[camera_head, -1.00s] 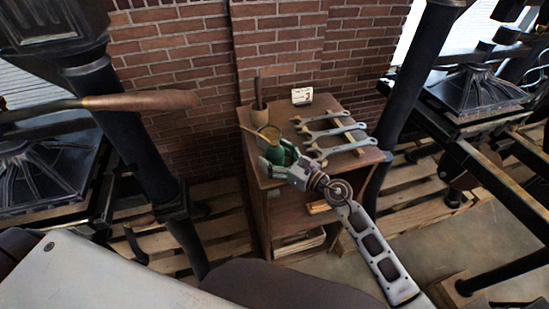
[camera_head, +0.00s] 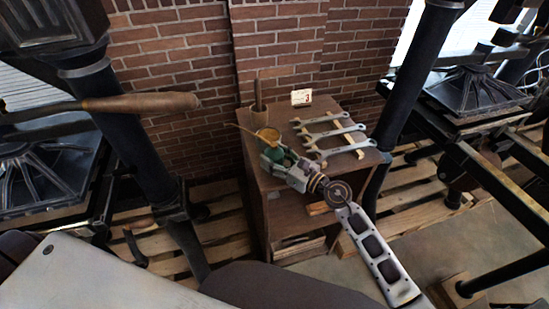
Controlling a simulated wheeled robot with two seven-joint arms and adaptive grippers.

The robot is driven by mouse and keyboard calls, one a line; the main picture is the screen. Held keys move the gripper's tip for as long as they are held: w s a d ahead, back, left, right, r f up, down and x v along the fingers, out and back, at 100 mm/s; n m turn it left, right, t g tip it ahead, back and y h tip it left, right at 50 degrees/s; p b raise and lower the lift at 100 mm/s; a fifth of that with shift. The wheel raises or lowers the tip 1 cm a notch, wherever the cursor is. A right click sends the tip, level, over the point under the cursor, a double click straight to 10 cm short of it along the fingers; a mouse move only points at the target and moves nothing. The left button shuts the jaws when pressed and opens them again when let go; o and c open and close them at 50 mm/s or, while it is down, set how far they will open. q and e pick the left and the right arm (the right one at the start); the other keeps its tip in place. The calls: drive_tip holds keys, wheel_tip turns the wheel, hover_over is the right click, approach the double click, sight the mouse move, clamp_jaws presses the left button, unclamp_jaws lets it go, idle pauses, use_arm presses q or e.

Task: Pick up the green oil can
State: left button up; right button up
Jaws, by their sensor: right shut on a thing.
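The green oil can (camera_head: 271,137) is at the left part of the small wooden cabinet's top (camera_head: 300,120). It has a brass-coloured upper part and a thin spout that points up and left. My right gripper (camera_head: 275,156) reaches in from the lower right and is shut on the can's green body, hiding much of it. The can looks tilted a little. I cannot tell whether its base is clear of the cabinet top. My left gripper is not in view.
Several wrenches (camera_head: 333,133) lie on a wooden rack right of the can. A wooden pot with a dark stick (camera_head: 259,116) stands behind it, and a small white card (camera_head: 301,97) at the back. Black presses (camera_head: 150,140) flank the cabinet; a brick wall (camera_head: 180,60) is behind.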

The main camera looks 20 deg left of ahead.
sight(275, 144)
wheel_tip(275, 144, up, 8)
drive_tip(key=shift+f+p, duration=0.1)
drive_tip(key=shift+p, duration=0.9)
drive_tip(key=shift+r, duration=1.2)
drive_tip(key=shift+d+f, duration=0.15)
